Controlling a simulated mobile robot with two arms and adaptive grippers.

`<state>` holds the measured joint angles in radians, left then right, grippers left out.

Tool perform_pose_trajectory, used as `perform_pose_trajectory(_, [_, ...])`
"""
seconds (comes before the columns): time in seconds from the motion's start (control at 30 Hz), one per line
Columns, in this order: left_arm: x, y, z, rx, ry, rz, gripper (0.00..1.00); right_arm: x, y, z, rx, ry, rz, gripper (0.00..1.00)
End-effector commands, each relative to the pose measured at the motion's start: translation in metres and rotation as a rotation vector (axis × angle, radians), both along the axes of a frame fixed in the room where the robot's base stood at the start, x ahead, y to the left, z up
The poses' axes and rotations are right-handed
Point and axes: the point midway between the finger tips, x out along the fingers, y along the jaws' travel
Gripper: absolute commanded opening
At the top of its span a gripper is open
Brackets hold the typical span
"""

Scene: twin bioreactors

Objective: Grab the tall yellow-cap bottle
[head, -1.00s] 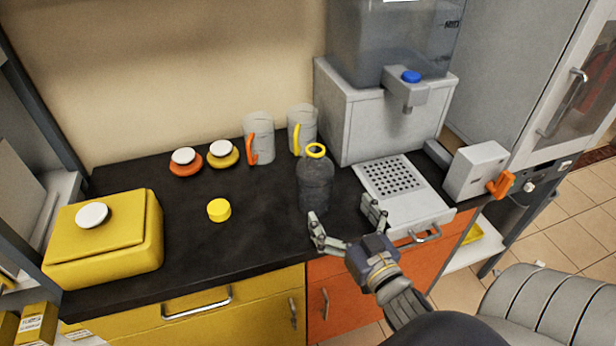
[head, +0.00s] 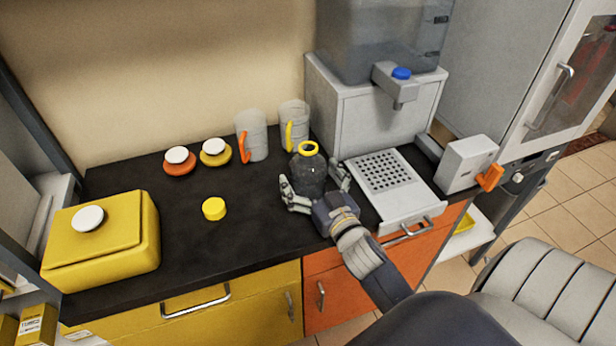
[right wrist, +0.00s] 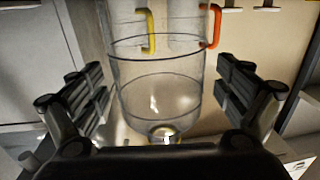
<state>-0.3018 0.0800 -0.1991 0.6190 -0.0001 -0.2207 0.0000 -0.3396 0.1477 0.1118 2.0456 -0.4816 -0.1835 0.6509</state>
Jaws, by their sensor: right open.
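The tall clear bottle (head: 309,176) with a yellow ring at its open neck stands upright on the dark counter. A loose yellow cap (head: 214,209) lies on the counter to its left. My right gripper (head: 311,180) is open, with a finger on each side of the bottle. In the right wrist view the clear bottle (right wrist: 157,85) fills the middle between the spread fingers, with a visible gap on both sides. The lower bottle is partly hidden by my right gripper in the head view. My left gripper is not in view.
Clear mugs with an orange handle (head: 252,136) and a yellow handle (head: 294,126) stand behind the bottle. The grey dispenser (head: 372,120) and its perforated drip tray (head: 420,206) are close on the right. A yellow box (head: 100,240) stands at left. The counter between is mostly clear.

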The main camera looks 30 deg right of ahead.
Motion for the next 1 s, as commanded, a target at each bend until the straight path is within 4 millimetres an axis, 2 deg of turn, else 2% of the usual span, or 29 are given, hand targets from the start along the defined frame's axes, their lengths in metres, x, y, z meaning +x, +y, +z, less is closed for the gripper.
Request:
perform_pose_trajectory(0.1, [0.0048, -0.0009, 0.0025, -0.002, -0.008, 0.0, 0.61, 0.0081, -0.001, 0.0003, 0.0, 0.001, 0.001, 0.94])
perform_pose_trajectory(0.33, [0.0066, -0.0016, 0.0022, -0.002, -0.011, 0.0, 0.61, 0.0087, -0.0011, -0.0006, 0.001, 0.001, 0.0, 0.94])
perform_pose_trajectory(0.5, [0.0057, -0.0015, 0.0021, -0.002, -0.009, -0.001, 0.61, 0.0086, -0.0011, -0.0005, 0.001, 0.001, 0.0, 0.55])
perform_pose_trajectory(0.6, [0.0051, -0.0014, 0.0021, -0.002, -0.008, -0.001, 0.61, 0.0085, -0.0011, -0.0005, 0.001, 0.001, 0.0, 0.36])
perform_pose_trajectory(1.0, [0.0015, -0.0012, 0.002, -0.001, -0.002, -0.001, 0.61, 0.0087, -0.0011, 0.0056, -0.002, -0.004, 0.001, 0.35])
